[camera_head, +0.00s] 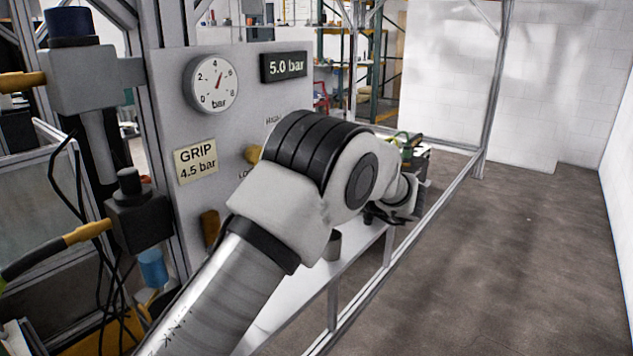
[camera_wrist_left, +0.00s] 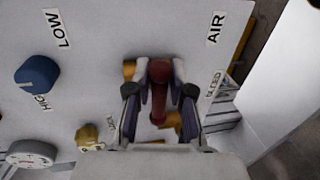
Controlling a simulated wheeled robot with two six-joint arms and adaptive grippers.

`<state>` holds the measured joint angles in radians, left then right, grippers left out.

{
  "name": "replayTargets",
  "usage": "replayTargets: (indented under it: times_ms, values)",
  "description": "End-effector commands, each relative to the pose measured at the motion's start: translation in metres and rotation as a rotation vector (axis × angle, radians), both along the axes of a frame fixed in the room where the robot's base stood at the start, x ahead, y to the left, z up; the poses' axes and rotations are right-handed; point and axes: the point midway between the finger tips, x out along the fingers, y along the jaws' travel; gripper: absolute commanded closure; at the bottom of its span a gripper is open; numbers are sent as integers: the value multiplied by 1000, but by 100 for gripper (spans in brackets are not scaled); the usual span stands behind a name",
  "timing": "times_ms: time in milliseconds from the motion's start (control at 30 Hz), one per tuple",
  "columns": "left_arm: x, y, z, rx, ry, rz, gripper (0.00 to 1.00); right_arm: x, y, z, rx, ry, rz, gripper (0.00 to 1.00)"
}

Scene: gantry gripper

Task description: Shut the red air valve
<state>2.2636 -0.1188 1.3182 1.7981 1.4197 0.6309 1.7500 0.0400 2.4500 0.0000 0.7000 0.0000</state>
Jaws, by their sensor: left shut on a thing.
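The red air valve (camera_wrist_left: 159,93) has a dark red handle, seen in the left wrist view below the AIR label (camera_wrist_left: 215,28). My left gripper (camera_wrist_left: 156,74) is shut on this handle, with one finger on each side. Brass-coloured fittings show beside and behind the fingers. In the head view my left gripper (camera_head: 390,213) is small and dark at the far end of my arm. The arm hides the valve there. My right gripper is in neither view.
A blue knob (camera_wrist_left: 37,75) sits between LOW and HIGH labels. Floor at right (camera_head: 530,230) is clear.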

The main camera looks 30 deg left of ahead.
Motion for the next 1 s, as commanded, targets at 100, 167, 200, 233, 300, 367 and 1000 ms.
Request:
replayTargets:
  times_ms: [100, 167, 200, 233, 300, 367, 1000]
  values:
    - [0, 0, 1, 3, 22, 0, 100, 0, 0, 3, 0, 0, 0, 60]
    - [0, 0, 1, 3, 28, -1, 100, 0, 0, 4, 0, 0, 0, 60]
    - [0, 0, 0, 3, 31, 0, 100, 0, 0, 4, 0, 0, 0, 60]
    - [0, 0, 0, 4, 32, 0, 100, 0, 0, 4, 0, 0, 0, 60]
    - [0, 0, 0, 4, 34, -1, 100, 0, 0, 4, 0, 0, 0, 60]
    - [0, 0, 0, 4, 34, -1, 100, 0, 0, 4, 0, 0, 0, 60]
    - [0, -6, 1, 4, 33, -1, 59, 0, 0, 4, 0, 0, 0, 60]
